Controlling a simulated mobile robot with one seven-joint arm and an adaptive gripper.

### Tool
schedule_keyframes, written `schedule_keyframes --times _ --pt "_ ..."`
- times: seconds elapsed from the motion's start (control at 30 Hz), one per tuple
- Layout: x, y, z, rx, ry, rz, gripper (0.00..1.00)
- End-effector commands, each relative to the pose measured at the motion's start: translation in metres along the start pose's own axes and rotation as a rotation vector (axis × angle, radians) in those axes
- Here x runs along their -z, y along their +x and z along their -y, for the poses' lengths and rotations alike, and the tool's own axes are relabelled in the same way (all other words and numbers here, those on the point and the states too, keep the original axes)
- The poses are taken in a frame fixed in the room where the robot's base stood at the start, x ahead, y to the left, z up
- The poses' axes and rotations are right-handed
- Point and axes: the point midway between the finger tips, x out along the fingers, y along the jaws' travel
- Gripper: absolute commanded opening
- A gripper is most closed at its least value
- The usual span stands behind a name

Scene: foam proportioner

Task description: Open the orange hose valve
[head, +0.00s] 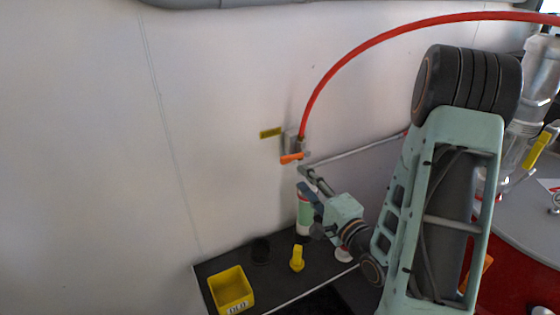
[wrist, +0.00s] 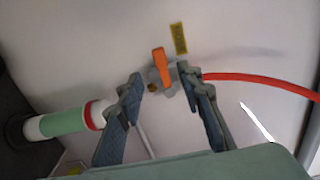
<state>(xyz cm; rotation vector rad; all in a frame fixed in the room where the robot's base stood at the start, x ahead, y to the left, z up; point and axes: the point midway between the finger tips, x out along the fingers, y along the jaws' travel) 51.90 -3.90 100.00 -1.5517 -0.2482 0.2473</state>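The orange valve handle (head: 291,158) sits on a small grey valve body (head: 291,142) on the white wall, at the end of the red hose (head: 350,58). My gripper (wrist: 160,76) is open, with one finger to each side of the handle's lower part and a visible gap to both. In the head view my gripper (head: 309,196) is below and right of the handle. I cannot tell its exact distance from the handle.
A yellow label (head: 271,133) is on the wall beside the valve. A green and white cylinder (head: 304,216) stands close behind my gripper. A yellow bin (head: 231,287) and a yellow piece (head: 297,259) sit on the dark shelf below. The wall to the left is bare.

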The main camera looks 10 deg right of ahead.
Motion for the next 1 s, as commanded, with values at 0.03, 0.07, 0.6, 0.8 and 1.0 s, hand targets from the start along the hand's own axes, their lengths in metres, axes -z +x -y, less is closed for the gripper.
schedule_keyframes --times 0.03,0.07,0.6,0.8,1.0 --pt "0.000 0.002 -0.003 0.002 -0.003 0.001 0.33" --pt "0.000 0.003 -0.003 0.002 -0.005 0.002 0.33" --pt "0.000 0.023 -0.006 0.000 -0.009 0.002 0.33" --pt "-0.001 0.046 0.000 0.000 -0.006 0.004 0.33" --pt "-0.001 0.083 0.000 -0.001 -0.005 0.002 0.33"
